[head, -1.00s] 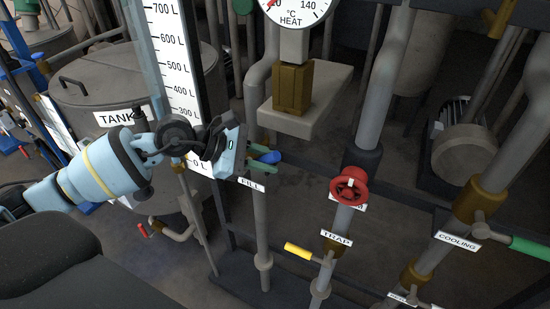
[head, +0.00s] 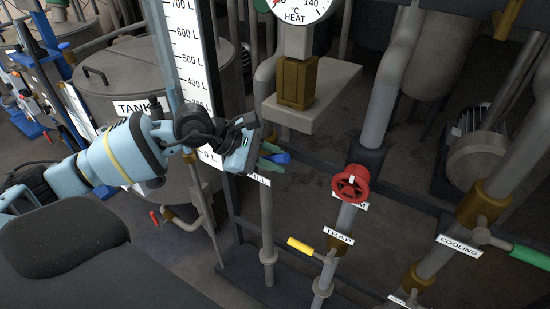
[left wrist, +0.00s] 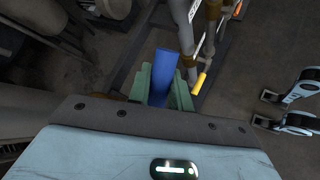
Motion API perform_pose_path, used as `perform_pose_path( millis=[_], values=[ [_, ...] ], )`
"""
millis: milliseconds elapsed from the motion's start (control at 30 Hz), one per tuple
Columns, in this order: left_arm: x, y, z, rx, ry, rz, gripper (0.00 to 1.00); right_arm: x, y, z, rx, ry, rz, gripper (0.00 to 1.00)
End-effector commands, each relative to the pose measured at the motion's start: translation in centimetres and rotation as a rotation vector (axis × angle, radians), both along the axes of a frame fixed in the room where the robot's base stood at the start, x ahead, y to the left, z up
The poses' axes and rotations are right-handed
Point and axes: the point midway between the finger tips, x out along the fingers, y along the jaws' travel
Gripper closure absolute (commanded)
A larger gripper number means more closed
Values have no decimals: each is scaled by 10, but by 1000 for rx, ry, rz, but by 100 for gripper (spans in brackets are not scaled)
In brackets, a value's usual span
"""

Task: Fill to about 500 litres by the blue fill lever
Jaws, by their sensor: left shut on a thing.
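The blue fill lever (head: 281,158) shows in the head view above the FILL label (head: 260,179), which is partly covered. My left gripper (head: 271,156) is shut on the lever, its green fingers on either side. In the left wrist view the blue lever (left wrist: 166,72) stands out between the green fingers (left wrist: 163,85). The white level scale (head: 195,60) on the tank (head: 115,80) shows marks up to 700 L. Its lower marks are partly hidden behind my left wrist. I cannot make out the liquid level.
A red handwheel (head: 350,184) stands on the pipe right of the lever. Below it is the yellow trap lever (head: 300,245). A green cooling lever (head: 530,255) is at the right edge. A heat dial (head: 298,8) stands above a beige bracket (head: 312,95).

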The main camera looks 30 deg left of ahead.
Motion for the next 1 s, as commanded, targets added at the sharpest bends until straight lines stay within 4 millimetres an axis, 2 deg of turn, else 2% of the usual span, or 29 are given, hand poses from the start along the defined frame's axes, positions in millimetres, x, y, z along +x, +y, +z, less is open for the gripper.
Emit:
perform_pose_path(
  millis=[67, 100, 267, 633, 1000],
  values=[
    [-1, -1, -1, 0, 2, -2, 100, 0, 0, 0, 0, 1, 0, 59],
    [-1, -1, -1, 0, 2, -2, 78, 0, 0, 0, 0, 1, 0, 59],
    [-1, -1, -1, 0, 2, -2, 59, -2, 0, -1, 1, 4, 0, 59],
    [-3, 4, 2, 0, 2, 1, 59, -11, 0, -5, -1, 24, 0, 59],
    [-29, 34, 29, 5, 4, -1, 59, -14, 0, -14, -1, 34, 0, 59]
  ],
)
